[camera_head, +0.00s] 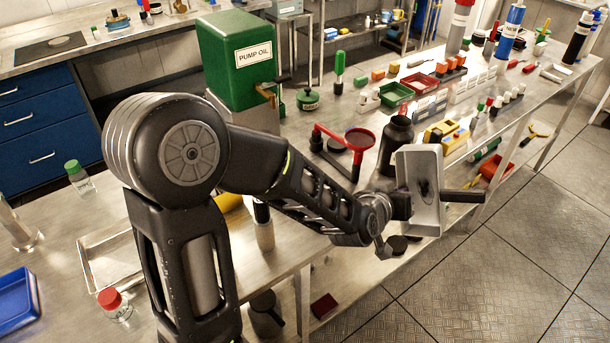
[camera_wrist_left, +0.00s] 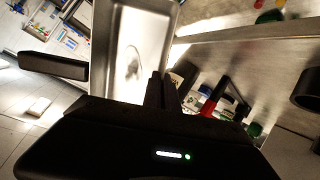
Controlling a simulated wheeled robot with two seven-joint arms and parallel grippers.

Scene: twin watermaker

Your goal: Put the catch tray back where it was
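The catch tray (camera_head: 428,160) is a shallow grey metal tray with a dark patch on its inner floor. It is tipped steeply and held in the air beside the bench's front edge. My left gripper (camera_head: 432,197) is at its lower part, with one finger sticking out past the tray to the right. In the left wrist view the tray (camera_wrist_left: 125,75) stands up between the two fingers of the gripper (camera_wrist_left: 118,82). The exact contact is partly hidden. My right gripper is not in view.
A green PUMP OIL can (camera_head: 238,65) with a brass tap stands on the bench. A flat metal tray (camera_head: 100,262) lies at left.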

